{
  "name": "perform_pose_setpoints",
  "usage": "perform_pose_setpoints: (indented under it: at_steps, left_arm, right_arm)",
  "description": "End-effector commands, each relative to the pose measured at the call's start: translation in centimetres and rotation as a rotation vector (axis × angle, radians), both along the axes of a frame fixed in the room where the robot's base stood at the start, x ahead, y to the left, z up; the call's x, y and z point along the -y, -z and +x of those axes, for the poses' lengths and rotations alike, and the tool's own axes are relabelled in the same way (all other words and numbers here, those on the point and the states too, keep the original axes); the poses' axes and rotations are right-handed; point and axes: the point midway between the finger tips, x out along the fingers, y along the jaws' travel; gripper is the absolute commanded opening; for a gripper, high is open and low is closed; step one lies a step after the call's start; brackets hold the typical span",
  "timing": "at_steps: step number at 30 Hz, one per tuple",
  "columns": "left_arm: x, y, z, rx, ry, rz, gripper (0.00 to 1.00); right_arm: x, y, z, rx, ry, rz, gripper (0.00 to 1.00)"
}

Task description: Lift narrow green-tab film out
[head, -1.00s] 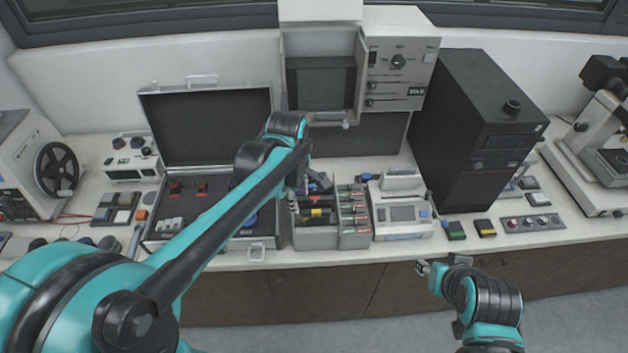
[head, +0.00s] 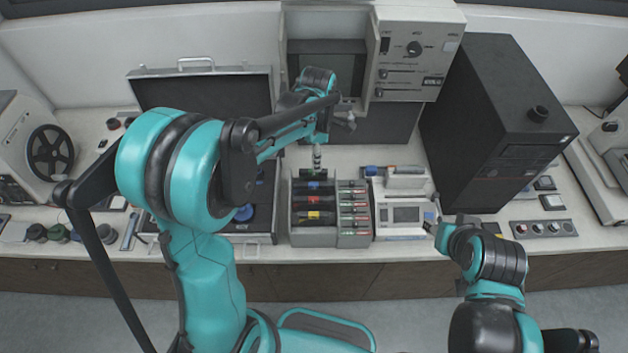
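A film rack (head: 300,239) stands on the bench, holding dark rolls with coloured tabs in its wider left part. The rearmost roll (head: 312,174) is dark with a small green mark. Blue, yellow and red tabs show on the rolls in front of it. Narrower films (head: 353,208) lie in the right part; their small tabs are hard to tell apart. My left gripper (head: 317,166) points down at the rearmost roll; whether its fingers grip it is too small to tell. My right gripper (head: 432,228) is near the bench front, away from the rack, its fingers unclear.
The mounting device (head: 402,231) with a screen stands right of the rack. An open case (head: 203,103) lies to the left. A tall black tower (head: 490,120) stands at the right, and a grey cabinet (head: 417,60) rises behind.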

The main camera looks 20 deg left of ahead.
Motion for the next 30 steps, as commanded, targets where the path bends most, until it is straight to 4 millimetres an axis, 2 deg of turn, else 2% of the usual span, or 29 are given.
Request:
perform_pose_setpoints:
  at_steps: [6,9,17,18,22,30]
  left_arm:
    - [-0.6,3.5,-0.1,0.0,0.0,0.0,0.38]
    - [-0.6,4.5,-0.1,0.0,0.0,0.0,0.38]
    - [-0.6,4.8,-0.1,0.0,0.001,0.0,0.38]
    - [-0.6,4.8,-0.1,0.0,0.001,0.0,0.33]
    - [-0.6,4.8,-0.2,0.0,0.001,0.0,0.0]
    - [-0.6,4.8,-0.2,0.0,0.001,0.0,0.0]
  right_arm:
    - [0.0,0.6,0.0,0.0,0.0,0.0,0.4]
    - [0.0,0.7,0.0,0.0,0.0,0.0,0.4]
    - [0.0,0.7,0.0,0.0,0.0,0.0,0.4]
    - [0.0,0.7,0.0,0.0,0.0,0.0,0.4]
    - [0.0,0.7,0.0,0.0,0.0,0.0,0.4]
    - [0.0,0.7,0.0,0.0,0.0,0.0,0.4]
